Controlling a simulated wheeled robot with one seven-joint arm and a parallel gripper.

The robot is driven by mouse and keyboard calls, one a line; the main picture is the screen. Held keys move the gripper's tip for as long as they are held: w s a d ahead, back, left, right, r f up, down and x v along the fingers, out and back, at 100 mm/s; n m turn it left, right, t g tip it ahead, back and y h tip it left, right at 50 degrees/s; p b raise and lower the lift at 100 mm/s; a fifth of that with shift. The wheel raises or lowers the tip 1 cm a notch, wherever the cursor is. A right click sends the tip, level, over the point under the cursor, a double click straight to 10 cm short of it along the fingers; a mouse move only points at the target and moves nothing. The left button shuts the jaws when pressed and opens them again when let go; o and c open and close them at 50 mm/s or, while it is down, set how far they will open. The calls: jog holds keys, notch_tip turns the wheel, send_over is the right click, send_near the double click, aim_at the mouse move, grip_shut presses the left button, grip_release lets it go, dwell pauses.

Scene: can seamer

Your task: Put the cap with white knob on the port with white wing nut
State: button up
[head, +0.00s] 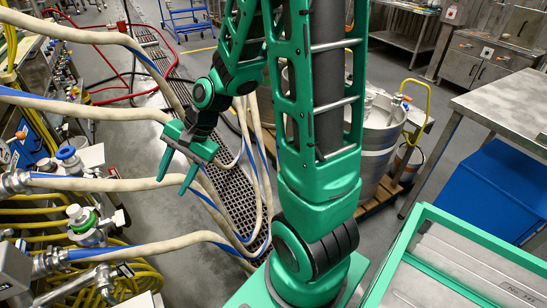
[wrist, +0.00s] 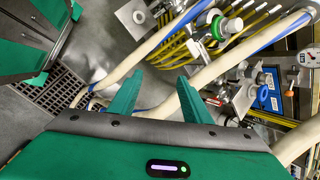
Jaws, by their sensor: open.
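My gripper (head: 173,182) is open and empty, held in the air above the floor grating, to the right of the hose fittings. In the wrist view its two green fingers (wrist: 158,88) are spread apart, with hoses beyond them. A white knob (head: 75,212) tops a metal fitting with a green ring at lower left; it also shows in the wrist view (wrist: 235,25). I cannot tell whether either pale part is the cap's knob or the wing nut.
A blue-knobbed fitting (head: 66,154) stands farther back on the left. Thick beige hoses (head: 130,183) cross between the fittings and my gripper. A metal keg (head: 380,125) stands behind my arm, with a steel table (head: 510,105) at right. The grated drain (head: 235,195) lies below.

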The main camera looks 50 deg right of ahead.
jog(key=s+d+r+n+g+h, duration=0.1)
jog(key=s+d+r+n+h, duration=0.1)
jog(key=s+d, duration=0.6)
jog(key=s+d+r+n+g+h, duration=0.2)
jog(key=s+d+r, duration=0.4)
jog(key=s, duration=0.8)
jog(key=d+n+h, duration=0.1)
jog(key=d+n, duration=0.1)
jog(key=shift+s+d+r+n, duration=0.2)
jog(key=shift+d+n, duration=0.1)
jog(key=shift+d, duration=0.1)
jog(key=shift+w+f+h, duration=0.25)
jog(key=shift+w+h, duration=0.05)
jog(key=shift+w, duration=0.4)
